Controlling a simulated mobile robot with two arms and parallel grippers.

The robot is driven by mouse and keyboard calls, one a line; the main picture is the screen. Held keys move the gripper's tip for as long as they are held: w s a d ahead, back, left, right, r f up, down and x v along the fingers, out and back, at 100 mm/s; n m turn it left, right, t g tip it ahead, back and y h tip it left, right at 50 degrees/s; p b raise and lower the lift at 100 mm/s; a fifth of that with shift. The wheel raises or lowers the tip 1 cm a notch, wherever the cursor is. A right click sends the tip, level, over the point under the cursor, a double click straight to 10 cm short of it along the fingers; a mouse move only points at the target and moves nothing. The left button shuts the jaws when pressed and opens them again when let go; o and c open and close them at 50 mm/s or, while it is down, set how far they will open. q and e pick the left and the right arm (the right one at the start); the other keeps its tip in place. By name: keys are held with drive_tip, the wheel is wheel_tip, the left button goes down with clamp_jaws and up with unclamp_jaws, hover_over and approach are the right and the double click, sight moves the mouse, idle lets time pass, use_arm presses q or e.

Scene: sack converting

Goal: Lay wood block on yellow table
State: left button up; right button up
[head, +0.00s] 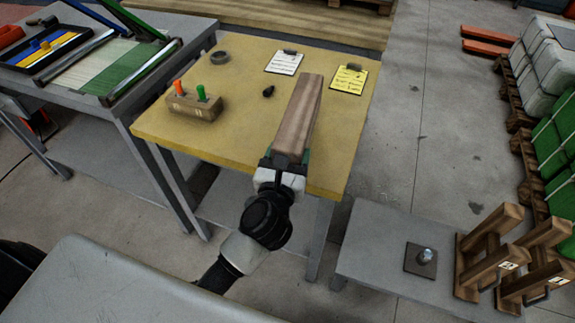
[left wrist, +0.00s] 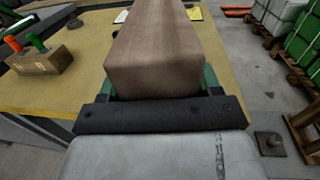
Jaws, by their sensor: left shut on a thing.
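A long brown wood block (head: 303,110) is gripped at its near end by my left gripper (head: 285,163) and points away over the yellow table (head: 235,125). In the left wrist view the wood block (left wrist: 155,50) fills the upper middle, with green finger pads at both sides of it. The yellow table (left wrist: 82,72) shows to the left of the block there. The block covers part of the table's right side; I cannot tell whether its underside touches the tabletop. My right gripper is not in view.
On the yellow table are a wooden holder (head: 194,106) with orange and green pieces, a tape roll (head: 220,57), a small dark object (head: 268,91), a white clipboard (head: 284,62) and a yellow clipboard (head: 349,79). A grey table (head: 90,105) stands left, a low grey platform (head: 375,245) right.

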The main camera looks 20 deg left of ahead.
use_arm(q)
drive_tip(key=shift+w+a+f, duration=0.25)
drive_tip(key=shift+w+a, duration=0.1)
drive_tip(key=shift+a, duration=0.05)
drive_tip(key=shift+f+b, duration=0.85)
drive_tip(key=shift+f, duration=1.05)
drive_tip(key=shift+d, duration=0.1)
drive_tip(key=o, duration=1)
drive_tip(key=shift+f, duration=0.25)
drive_tip(key=o, duration=0.5)
drive_tip(key=shift+s, duration=0.1)
drive_tip(key=shift+c, duration=0.2)
drive_tip(key=shift+r, duration=0.1)
